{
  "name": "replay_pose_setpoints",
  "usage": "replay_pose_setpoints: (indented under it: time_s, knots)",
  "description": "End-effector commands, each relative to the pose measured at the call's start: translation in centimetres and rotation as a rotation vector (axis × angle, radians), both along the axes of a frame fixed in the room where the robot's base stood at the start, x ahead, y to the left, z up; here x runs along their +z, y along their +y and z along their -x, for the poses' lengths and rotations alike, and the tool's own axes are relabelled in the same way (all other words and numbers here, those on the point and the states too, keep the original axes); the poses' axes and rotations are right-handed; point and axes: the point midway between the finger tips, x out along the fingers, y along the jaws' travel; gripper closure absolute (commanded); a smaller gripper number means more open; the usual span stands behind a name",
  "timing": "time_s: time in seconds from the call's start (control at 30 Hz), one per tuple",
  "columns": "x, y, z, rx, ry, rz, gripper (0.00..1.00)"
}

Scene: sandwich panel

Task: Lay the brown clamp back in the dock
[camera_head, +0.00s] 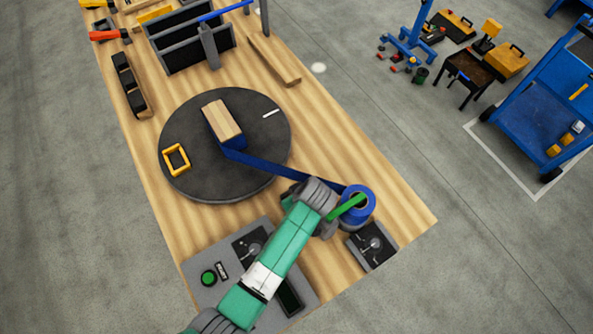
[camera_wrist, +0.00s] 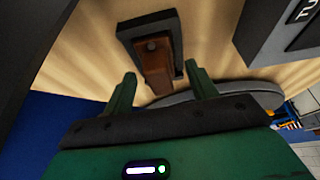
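The brown clamp (camera_wrist: 157,76) shows in the wrist view as a short brown bar. Its far end lies within the dark, angular dock (camera_wrist: 140,27), and its near end points towards my gripper (camera_wrist: 161,70). My gripper is open, with one green finger on each side of the bar's near end. Gaps show between both fingers and the bar. I cannot tell whether the bar is fully seated. In the head view, my gripper (camera_head: 347,208) is at the table's near right part, and my arm hides the clamp and dock.
A blue tape roll (camera_head: 357,203) stands close to my gripper; its strip (camera_head: 270,166) runs to a block (camera_head: 222,118) on the dark turntable (camera_head: 190,110). A yellow frame (camera_head: 176,158) lies there too. A control panel (camera_head: 208,296) and a small dial box (camera_head: 371,246) flank my arm.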

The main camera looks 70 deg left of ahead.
Motion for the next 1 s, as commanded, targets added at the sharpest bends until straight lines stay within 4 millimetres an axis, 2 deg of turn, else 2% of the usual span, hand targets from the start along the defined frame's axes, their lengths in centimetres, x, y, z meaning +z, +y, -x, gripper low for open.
replay_pose_setpoints:
  time_s: [0.27,0.37,0.5,0.7,1.0]
  knots:
    - [0.2,-0.1,0.0,0.0,0.0,0.0,0.43]
    - [1.6,-0.6,-0.2,-0.002,-0.001,-0.001,0.43]
    - [4.4,-1.6,-0.6,-0.002,-0.003,-0.003,0.43]
    - [6.9,-2.7,-0.8,-0.001,-0.001,0.0,0.43]
    - [7.2,-2.9,-0.8,0.0,0.0,0.0,0.43]
